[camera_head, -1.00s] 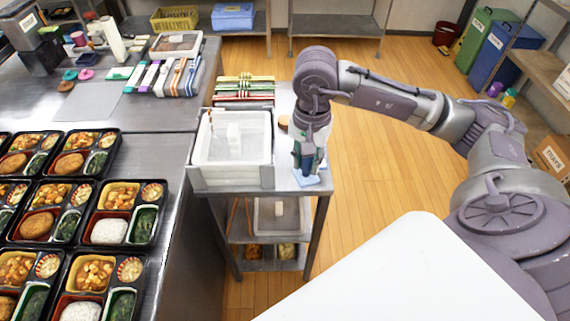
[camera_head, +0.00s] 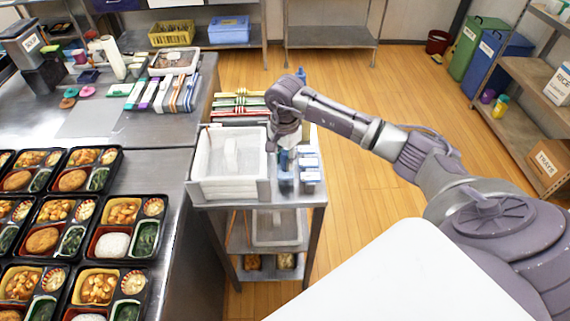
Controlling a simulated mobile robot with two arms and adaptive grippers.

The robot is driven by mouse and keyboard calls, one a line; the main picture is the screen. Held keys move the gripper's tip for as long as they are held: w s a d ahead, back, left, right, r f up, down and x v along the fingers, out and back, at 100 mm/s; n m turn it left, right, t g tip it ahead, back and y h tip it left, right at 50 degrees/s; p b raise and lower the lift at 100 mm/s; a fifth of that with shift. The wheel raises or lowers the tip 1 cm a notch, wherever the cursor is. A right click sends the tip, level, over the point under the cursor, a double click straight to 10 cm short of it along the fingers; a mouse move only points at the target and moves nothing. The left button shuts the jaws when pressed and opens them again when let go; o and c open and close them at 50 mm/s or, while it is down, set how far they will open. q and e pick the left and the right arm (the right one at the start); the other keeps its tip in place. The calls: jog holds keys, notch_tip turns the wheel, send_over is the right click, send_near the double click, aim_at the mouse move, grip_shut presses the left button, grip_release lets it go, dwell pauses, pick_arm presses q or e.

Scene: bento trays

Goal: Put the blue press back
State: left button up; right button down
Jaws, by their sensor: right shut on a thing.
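My right gripper (camera_head: 286,160) points down over the top of a steel cart, just right of a white bin. It is shut on a blue press (camera_head: 286,180), which shows only in part under the fingers; I cannot tell whether it touches the cart top. My arm hides the upper part of the press. Right beside it stand small blue-and-white pieces (camera_head: 310,176) on the cart top. My left gripper is not in view.
The white bin (camera_head: 230,187) fills the left of the cart top. Stacked coloured strips (camera_head: 240,103) lie behind it. Filled bento trays (camera_head: 128,228) cover the steel counter (camera_head: 165,170) at left. The wooden floor right of the cart is clear.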

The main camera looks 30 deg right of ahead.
notch_tip(320, 180, down, 3)
jog(key=shift+f+p, duration=0.15)
jog(key=shift+p, duration=0.45)
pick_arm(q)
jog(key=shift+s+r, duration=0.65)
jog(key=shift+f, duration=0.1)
pick_arm(e)
jog(key=shift+f, duration=0.1)
jog(key=shift+f+b, duration=0.15)
jog(key=shift+b, duration=0.2)
jog(key=c, duration=0.9)
grip_release()
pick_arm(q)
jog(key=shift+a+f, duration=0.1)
